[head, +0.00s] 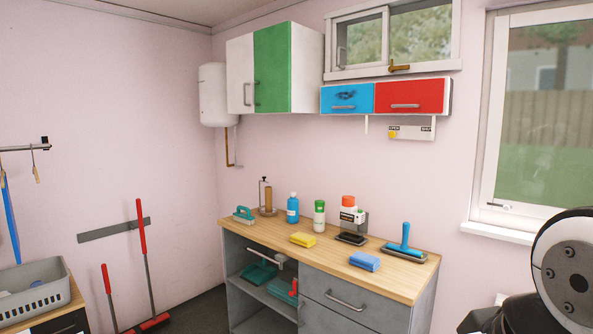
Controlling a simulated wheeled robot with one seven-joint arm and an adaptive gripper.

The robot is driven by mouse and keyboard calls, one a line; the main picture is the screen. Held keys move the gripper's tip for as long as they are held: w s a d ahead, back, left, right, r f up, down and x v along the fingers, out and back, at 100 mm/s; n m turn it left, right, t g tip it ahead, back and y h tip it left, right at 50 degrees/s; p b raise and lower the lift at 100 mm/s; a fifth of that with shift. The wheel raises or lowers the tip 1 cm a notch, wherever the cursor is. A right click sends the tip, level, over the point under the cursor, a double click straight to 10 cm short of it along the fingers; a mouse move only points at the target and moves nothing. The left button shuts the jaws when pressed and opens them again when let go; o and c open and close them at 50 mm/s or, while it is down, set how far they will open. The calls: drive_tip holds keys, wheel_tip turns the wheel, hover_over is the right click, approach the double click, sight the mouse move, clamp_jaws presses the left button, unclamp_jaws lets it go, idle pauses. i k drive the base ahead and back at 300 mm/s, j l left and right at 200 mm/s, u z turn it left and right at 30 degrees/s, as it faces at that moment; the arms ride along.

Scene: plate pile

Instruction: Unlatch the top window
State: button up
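The top window (421,38) is a small white-framed window high on the back wall, with a sliding-style pane at its left. It looks closed. A brass latch handle (399,67) sits at the middle of its bottom frame, lying roughly level. A grey pull (342,57) shows on its left pane. Part of my arm shows at the lower right, well below and to the right of this window. My gripper's fingers are not seen.
A blue drawer (346,98) and red drawer (410,96) hang just below the top window. A green-and-white cabinet (272,68) is to its left. A larger window (483,130) is at right. A wooden counter (395,278) with bottles, sponges and brushes stands below.

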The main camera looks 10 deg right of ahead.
sight(392, 68)
drive_tip(key=i+z, duration=0.3)
drive_tip(key=i+j+z, duration=0.75)
drive_tip(key=i+j, duration=0.3)
drive_tip(key=i+j+z, duration=0.25)
drive_tip(key=i+j, duration=0.15)
drive_tip(key=i+j+z, duration=0.25)
drive_tip(key=j, duration=0.4)
drive_tip(key=i, duration=0.05)
